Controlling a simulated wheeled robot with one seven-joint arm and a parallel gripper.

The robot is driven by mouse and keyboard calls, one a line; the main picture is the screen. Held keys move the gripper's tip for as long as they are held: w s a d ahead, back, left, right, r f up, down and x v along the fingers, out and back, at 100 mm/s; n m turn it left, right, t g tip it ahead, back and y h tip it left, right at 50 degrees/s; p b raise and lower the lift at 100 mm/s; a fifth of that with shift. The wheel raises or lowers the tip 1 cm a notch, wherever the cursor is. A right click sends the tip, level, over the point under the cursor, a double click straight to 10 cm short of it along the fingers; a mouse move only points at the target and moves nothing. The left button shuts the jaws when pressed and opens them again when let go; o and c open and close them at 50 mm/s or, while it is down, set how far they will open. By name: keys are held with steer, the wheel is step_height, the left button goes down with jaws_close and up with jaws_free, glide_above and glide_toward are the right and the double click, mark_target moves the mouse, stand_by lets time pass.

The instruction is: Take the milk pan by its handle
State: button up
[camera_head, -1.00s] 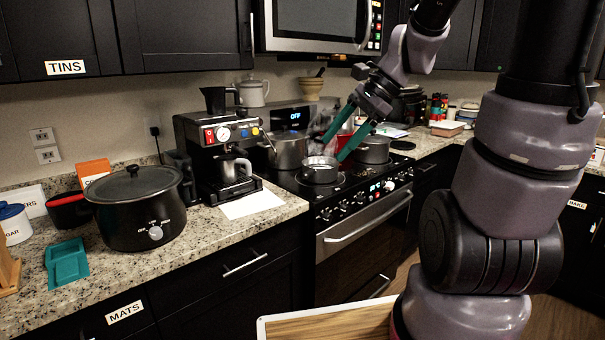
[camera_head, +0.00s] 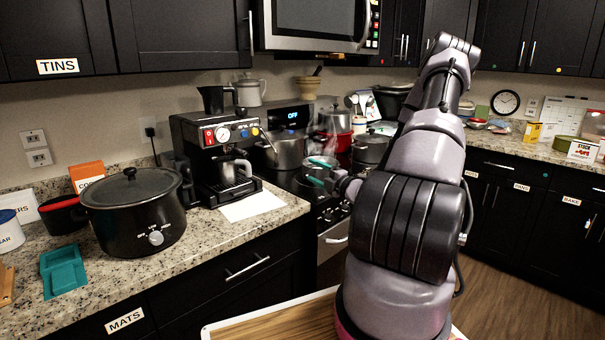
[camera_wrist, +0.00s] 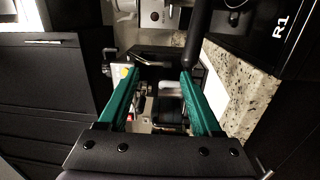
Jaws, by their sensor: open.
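The milk pan (camera_head: 328,160) is a small metal pan at the front of the stove in the head view, mostly covered by my gripper and arm. My gripper (camera_head: 317,172) is beside and in front of it, its teal fingers apart. In the wrist view my gripper (camera_wrist: 158,72) is open, with nothing clearly held between the fingers. A dark rounded bar, which looks like the pan's handle (camera_wrist: 199,35), comes down from the top and ends by the right fingertip. I cannot tell whether they touch. The pan's body is not clear in the wrist view.
On the stove, a steel pot (camera_head: 285,152) stands left of the pan, and a lidded grey pot (camera_head: 371,148) and a red pot (camera_head: 337,147) stand behind. A coffee machine (camera_head: 205,150) and a slow cooker (camera_head: 135,215) fill the left counter. White paper (camera_head: 252,204) lies at its edge.

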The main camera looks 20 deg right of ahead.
steer(key=w+f+m+h, duration=0.1)
steer(key=w, duration=0.1)
steer(key=w+d+f+m+h, duration=0.1)
steer(key=m, duration=0.1)
steer(key=w+f+m+h, duration=0.1)
steer(key=w+f, duration=0.1)
steer(key=shift+w+d+t, duration=0.3)
steer(key=shift+w+a+f, duration=0.1)
steer(key=shift+w+a, duration=0.05)
steer(key=shift+w, duration=1.35)
steer(key=shift+w+a+f, duration=0.1)
steer(key=shift+w, duration=1.4)
jaws_close()
